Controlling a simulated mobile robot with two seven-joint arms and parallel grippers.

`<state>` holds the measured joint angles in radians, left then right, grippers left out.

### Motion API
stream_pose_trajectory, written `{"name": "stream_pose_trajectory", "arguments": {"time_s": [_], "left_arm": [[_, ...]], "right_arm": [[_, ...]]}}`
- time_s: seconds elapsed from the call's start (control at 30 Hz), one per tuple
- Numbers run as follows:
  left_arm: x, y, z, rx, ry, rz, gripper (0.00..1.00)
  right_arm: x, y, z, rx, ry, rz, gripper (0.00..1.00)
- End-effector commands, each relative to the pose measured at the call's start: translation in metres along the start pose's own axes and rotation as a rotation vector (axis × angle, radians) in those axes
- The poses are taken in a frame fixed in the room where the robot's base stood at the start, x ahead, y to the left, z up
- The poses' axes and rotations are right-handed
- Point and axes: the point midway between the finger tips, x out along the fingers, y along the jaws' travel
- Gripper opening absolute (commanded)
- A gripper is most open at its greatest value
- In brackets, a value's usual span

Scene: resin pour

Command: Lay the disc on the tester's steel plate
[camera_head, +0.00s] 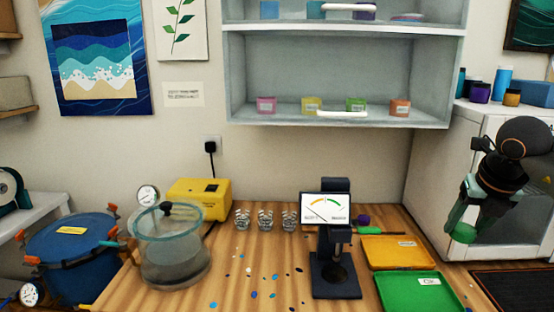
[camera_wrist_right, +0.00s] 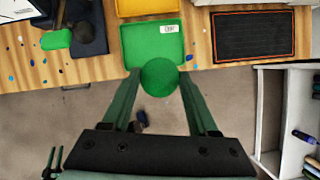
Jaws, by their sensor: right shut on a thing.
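My right gripper (camera_head: 463,226) is raised at the right in the head view, in front of a white cabinet. It is shut on a green disc (camera_head: 462,233). In the right wrist view the round disc (camera_wrist_right: 160,77) sits between the two fingertips, seen in front of the green tray's near edge. The tester (camera_head: 338,240) is a dark stand with a dial screen, left of the gripper and apart from it. Its steel plate (camera_head: 336,273) looks dark and bare on the base, under the column.
A yellow tray (camera_head: 396,252) and a green tray labelled OK (camera_head: 410,280) lie right of the tester. A black mat (camera_head: 510,289) lies further right. A glass chamber (camera_head: 168,255), a blue pot (camera_head: 70,258) and small cups stand left. Coloured chips dot the table.

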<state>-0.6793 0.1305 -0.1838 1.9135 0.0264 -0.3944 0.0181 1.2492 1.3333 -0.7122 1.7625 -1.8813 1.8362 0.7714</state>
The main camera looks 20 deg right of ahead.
Motion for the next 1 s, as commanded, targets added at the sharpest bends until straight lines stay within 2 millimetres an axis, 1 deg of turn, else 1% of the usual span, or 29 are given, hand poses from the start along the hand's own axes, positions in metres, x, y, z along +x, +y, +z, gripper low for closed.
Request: {"name": "stream_pose_trajectory", "arguments": {"time_s": [0.07, 0.37, 0.7, 0.87, 1.0], "left_arm": [[0.0, 0.0, 0.0, 0.001, -0.001, 0.0, 0.5], [0.0, 0.0, 0.0, 0.002, 0.0, 0.001, 0.5], [0.0, 0.0, -0.001, 0.002, 0.002, 0.001, 0.5], [0.0, 0.0, -0.001, 0.002, 0.002, 0.001, 0.5], [0.0, 0.0, -0.001, 0.002, 0.003, 0.001, 0.5]], "right_arm": [[0.002, 0.002, -0.001, -0.018, 0.001, 0.007, 0.06], [0.028, 0.044, -0.028, -0.457, 0.004, 0.205, 0.06], [0.053, 0.098, -0.068, -1.076, 0.002, 0.489, 0.06], [0.062, 0.121, -0.09, -1.38, 0.001, 0.627, 0.06], [0.068, 0.141, -0.111, -1.663, 0.001, 0.754, 0.06]]}}
